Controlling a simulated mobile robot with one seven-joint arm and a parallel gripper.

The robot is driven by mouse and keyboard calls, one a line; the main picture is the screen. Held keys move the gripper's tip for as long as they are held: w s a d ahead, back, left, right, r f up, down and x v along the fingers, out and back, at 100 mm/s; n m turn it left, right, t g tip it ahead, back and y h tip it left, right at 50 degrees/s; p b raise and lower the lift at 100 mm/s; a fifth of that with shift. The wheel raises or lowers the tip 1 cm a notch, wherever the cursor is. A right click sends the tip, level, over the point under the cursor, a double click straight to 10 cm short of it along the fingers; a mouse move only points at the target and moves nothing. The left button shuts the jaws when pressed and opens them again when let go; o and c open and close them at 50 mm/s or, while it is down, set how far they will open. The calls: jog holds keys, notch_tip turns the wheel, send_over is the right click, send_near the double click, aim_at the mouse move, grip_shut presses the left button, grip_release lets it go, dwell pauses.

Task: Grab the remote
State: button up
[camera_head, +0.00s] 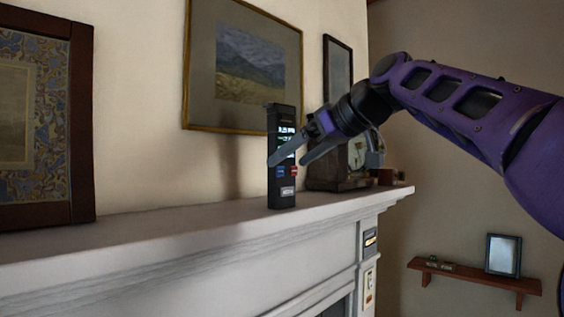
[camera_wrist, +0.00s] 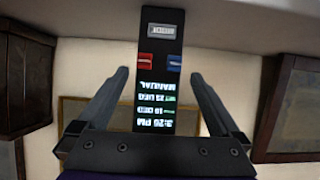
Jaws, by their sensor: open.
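The remote (camera_head: 283,186) is a tall black device with a lit screen, a blue and a red button. It stands upright on the white mantel shelf (camera_head: 180,232) in the head view. It also shows upside down in the middle of the wrist view (camera_wrist: 158,88). My gripper (camera_head: 287,162) is open and reaches in from the right at the remote's upper half. In the wrist view its fingers (camera_wrist: 160,76) lie on either side of the remote, with gaps visible. I cannot tell how far the fingertips are in depth from the remote.
A dark clock (camera_head: 357,154) stands on the mantel close to the right of the remote, near my gripper. A framed picture (camera_head: 250,65) hangs behind. A large dark frame (camera_head: 70,120) stands at left. The mantel between that frame and the remote is clear.

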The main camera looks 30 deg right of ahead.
aim_at(273, 173)
jog(key=p+x, duration=0.2)
jog(key=x, duration=0.4)
jog(key=shift+w+f, duration=0.1)
jog(key=shift+w, duration=0.25)
jog(key=shift+w+f, duration=0.25)
jog(key=shift+c, duration=0.3)
jog(key=c, duration=1.4)
jog(key=shift+r, duration=0.1)
